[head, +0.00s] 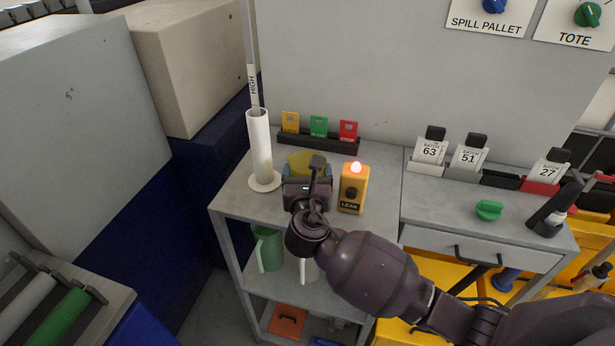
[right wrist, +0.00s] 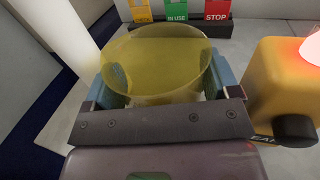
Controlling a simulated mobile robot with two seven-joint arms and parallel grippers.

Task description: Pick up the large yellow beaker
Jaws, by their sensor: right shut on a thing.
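The large yellow beaker (head: 307,162) is on the grey bench top, between the white cylinder and the orange leak alarm. In the right wrist view the translucent yellow beaker (right wrist: 155,65) fills the middle, with its open rim upward. My right gripper (head: 306,172) is shut on the beaker, with a blue-grey finger on each side of it; the fingers also show in the right wrist view (right wrist: 160,88). The beaker looks upright. Its base is hidden by the gripper, so I cannot tell whether it touches the bench. My left gripper is not in view.
The orange leak alarm (head: 354,187) with a lit lamp stands close on the right. The white cylinder (head: 260,150) stands on the left. A tag rack (head: 318,143) is behind. A green jug (head: 268,248) is on the shelf below. Bench space shows right of the alarm.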

